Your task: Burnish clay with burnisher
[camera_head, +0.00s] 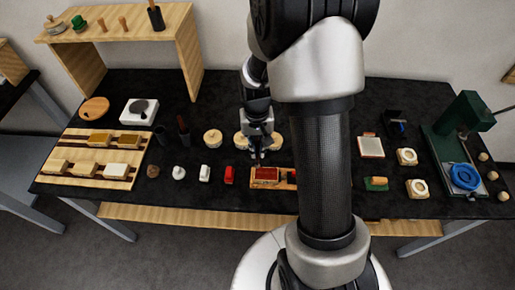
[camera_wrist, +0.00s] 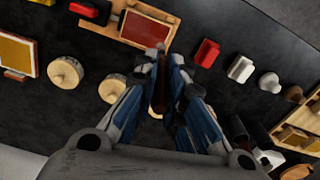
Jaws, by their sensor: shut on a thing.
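The red-brown clay slab (camera_head: 266,173) lies in a wooden tray (camera_head: 253,184) near the front middle of the table. In the wrist view the clay (camera_wrist: 143,28) is at the top, just beyond my fingertips. My gripper (camera_head: 258,155) points down just behind the tray. In the wrist view my gripper (camera_wrist: 164,68) is shut on a slim dark brown tool, apparently the burnisher (camera_wrist: 159,90). The burnisher's tip points toward the tray's near edge. I cannot tell whether it touches the clay. My arm hides part of the tray's right side in the head view.
A red block (camera_head: 229,174) and small white pieces (camera_head: 204,173) stand left of the tray. Round wooden pieces (camera_head: 213,139) are behind. Wooden racks (camera_head: 76,184) fill the left. A green press (camera_head: 462,125) stands at the right. A wooden shelf (camera_head: 187,45) rises at back left.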

